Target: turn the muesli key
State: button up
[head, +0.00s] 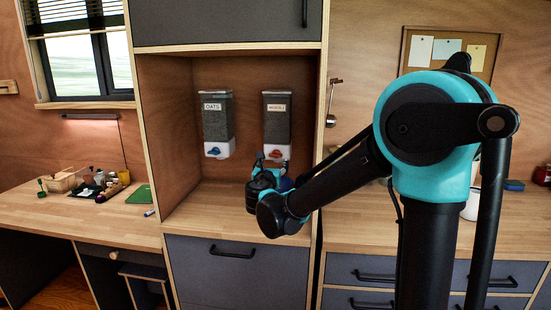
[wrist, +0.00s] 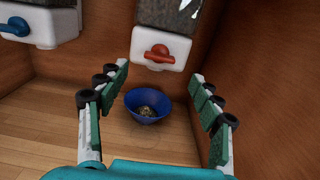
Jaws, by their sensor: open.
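The muesli dispenser (head: 277,118) hangs on the back wall of the open cupboard niche, on the right, with its label near the top. Its key (wrist: 160,53) is a red-orange lever on the white base, lying roughly level. My gripper (wrist: 157,93) is open and empty; its fingers stand apart to either side, below and in front of the key. In the head view my gripper (head: 268,167) is just below the dispenser. A blue bowl (wrist: 148,108) with a little dark food in it stands on the wooden surface under the dispenser.
The oats dispenser (head: 215,119) with a blue key (wrist: 15,27) hangs to the left. The niche's right wall (wrist: 250,70) is close to my right finger. The niche floor (wrist: 60,140) left of the bowl is clear.

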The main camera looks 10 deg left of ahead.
aim_at(275, 156)
jog(key=w, duration=0.7)
jog(key=shift+w+d, duration=0.15)
jog(key=shift+w, duration=0.05)
jog(key=c, duration=1.2)
jog(key=shift+o, duration=0.2)
jog(key=shift+m, duration=0.3)
